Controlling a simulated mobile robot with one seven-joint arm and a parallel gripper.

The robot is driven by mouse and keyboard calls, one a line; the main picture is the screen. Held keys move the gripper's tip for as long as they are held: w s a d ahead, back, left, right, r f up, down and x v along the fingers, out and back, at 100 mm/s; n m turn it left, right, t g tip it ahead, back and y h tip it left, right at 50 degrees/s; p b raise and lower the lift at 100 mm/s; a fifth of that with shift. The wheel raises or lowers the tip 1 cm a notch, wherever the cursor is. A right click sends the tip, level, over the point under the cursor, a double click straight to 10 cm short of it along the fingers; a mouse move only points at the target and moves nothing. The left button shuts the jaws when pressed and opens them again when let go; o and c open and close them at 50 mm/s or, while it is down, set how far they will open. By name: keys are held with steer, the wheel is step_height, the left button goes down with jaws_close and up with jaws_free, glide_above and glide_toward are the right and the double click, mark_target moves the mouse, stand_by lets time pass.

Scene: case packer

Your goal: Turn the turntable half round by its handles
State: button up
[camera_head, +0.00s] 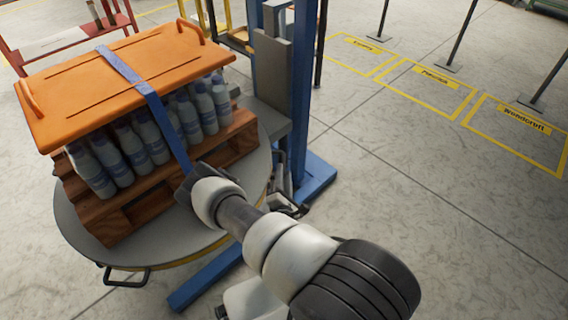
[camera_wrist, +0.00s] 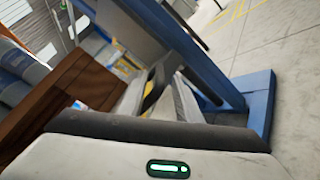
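The turntable (camera_head: 78,222) is a round grey disc bearing a wooden pallet (camera_head: 150,205) stacked with bottles under an orange lid, bound by a blue strap. One dark loop handle (camera_head: 127,277) sticks out from its rim at the front left. Another dark handle-like shape (camera_head: 292,208) shows at its right side, beside the blue post and partly behind my arm. My gripper (camera_head: 213,180) is over the right front part of the turntable, close to the pallet corner. Its fingers are hidden in the head view. A dark upright piece shows past the gripper body (camera_wrist: 160,155) in the wrist view; I cannot tell whether it is a finger.
A blue post (camera_head: 302,100) with blue floor feet (camera_head: 205,280) stands right behind the turntable. The orange lid (camera_head: 85,85) has its own orange handles. A red cart (camera_head: 60,45) is at the back left.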

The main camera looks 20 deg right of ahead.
mark_target(284, 154)
steer(key=b+x, duration=0.1)
steer(key=x, duration=0.5)
steer(key=shift+w+d, duration=0.15)
steer(key=shift+w, duration=0.15)
steer(key=shift+s, duration=0.1)
jaws_close()
